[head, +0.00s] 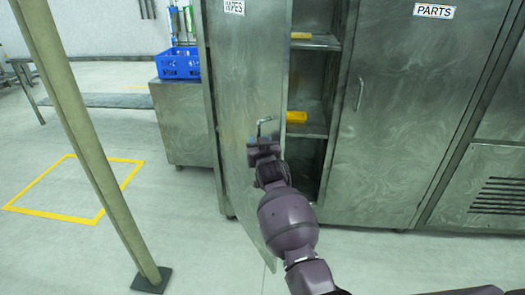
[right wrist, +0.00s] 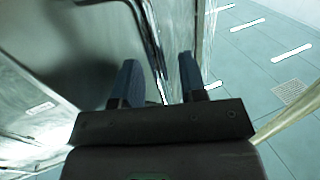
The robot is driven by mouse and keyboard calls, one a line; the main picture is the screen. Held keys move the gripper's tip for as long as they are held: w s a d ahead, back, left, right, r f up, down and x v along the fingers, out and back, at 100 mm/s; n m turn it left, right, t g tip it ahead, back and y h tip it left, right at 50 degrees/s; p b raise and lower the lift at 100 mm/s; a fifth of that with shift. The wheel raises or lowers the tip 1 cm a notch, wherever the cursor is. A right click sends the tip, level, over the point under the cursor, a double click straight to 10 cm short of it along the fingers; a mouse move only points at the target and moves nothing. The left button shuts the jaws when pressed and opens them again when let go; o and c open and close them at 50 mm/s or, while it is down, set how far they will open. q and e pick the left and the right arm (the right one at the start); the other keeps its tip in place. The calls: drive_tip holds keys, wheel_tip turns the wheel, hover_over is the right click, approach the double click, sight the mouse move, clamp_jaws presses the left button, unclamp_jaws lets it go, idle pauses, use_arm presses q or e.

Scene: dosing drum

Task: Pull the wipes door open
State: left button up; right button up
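The wipes door (head: 243,70), a brushed metal door with a WIPES label at its top, stands partly open in the head view. A dark gap with shelves shows at its right. Its bent bar handle (head: 262,124) is near the door's right edge. My right gripper (head: 264,147) is at the handle. In the right wrist view, the handle bar (right wrist: 153,45) runs between the two fingers of my right gripper (right wrist: 160,80). The fingers are apart, with a visible gap beside the bar. My left gripper is not in view.
Yellow items (head: 296,117) lie on the cabinet shelves. The closed PARTS door (head: 395,110) stands to the right. A blue crate (head: 178,63) sits on a metal cabinet at left. A slanted post (head: 90,140) stands at left, near a yellow floor outline (head: 50,213). The floor between is clear.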

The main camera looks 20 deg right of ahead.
drive_tip(key=s+a, duration=0.1)
drive_tip(key=s, duration=0.9)
drive_tip(key=shift+a+p, duration=0.25)
drive_tip(key=shift+p, duration=0.2)
